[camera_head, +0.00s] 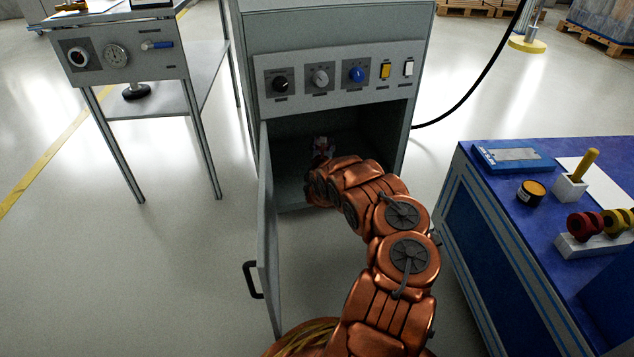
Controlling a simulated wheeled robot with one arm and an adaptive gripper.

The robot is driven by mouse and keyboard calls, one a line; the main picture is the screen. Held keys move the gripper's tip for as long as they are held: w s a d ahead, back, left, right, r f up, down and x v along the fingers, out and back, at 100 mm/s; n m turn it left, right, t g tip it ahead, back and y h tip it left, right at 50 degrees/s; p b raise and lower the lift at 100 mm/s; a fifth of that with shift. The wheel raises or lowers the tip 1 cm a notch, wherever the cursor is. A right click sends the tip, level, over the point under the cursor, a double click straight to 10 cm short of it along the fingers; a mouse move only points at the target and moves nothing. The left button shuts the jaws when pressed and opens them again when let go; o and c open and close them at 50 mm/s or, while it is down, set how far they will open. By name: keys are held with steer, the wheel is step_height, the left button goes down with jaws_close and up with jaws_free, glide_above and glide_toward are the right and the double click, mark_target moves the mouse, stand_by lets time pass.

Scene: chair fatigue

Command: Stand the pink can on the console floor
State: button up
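The console (345,20) is a grey cabinet with a panel of knobs and switches. Its lower compartment is open and dark, and its door (267,225) is swung out to the left. A bit of the console floor (291,196) shows left of my arm. My copper-coloured arm reaches through the opening, and its far end is inside the compartment. My gripper's fingers cannot be made out. I cannot identify the pink can.
A blue workbench (560,235) stands at right with a tray (513,156), a dark round tin (531,192), a yellow-handled tool (588,167) and red and yellow rollers (590,223). A metal stand (120,60) with a gauge panel is at left. Floor is clear left of the door.

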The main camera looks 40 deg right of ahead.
steer(key=shift+f+b, duration=2.1)
steer(key=shift+f, duration=2.9)
steer(key=shift+f, duration=0.1)
steer(key=o, duration=1.5)
steer(key=shift+d, duration=0.1)
